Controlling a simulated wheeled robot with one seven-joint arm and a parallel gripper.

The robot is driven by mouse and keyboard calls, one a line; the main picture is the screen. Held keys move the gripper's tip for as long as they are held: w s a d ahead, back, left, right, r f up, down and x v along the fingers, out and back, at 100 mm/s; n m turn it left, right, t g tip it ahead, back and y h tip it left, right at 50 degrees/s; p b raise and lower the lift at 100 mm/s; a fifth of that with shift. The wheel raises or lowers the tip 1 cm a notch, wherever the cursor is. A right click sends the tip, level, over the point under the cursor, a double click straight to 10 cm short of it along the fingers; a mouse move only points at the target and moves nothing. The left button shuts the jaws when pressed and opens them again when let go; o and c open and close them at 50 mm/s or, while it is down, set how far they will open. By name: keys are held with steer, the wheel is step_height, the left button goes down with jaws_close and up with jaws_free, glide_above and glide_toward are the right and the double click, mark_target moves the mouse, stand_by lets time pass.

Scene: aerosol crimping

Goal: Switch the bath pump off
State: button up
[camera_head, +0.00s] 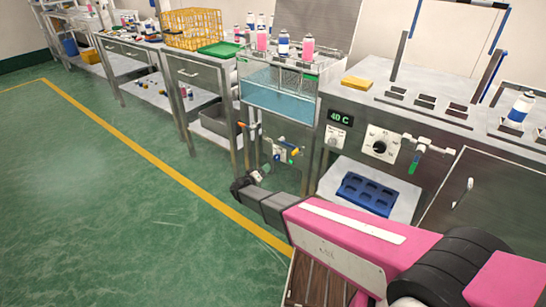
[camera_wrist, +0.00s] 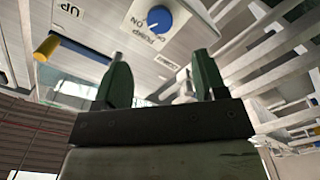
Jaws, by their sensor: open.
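The pump knob (camera_wrist: 159,18) is a round blue dial with a white pointer line, on a pale panel marked PUMP, at the top of the wrist view. I cannot surely tell which mark its pointer faces. My gripper (camera_wrist: 162,72) is open and empty, its two green fingers apart below the knob in the picture and not touching it. The knob is too small to make out there.
A yellow-handled lever (camera_wrist: 45,47) is left of the fingers in the wrist view. Pale rails (camera_wrist: 265,50) run along the right. In the head view, a blue tray (camera_head: 366,193) lies on the shelf at right, and the green floor (camera_head: 100,200) at left is clear.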

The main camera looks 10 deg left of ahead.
mark_target(276, 159)
steer(key=x, duration=1)
steer(key=shift+w+d, duration=0.1)
steer(key=shift+w, duration=0.2)
steer(key=c, duration=0.9)
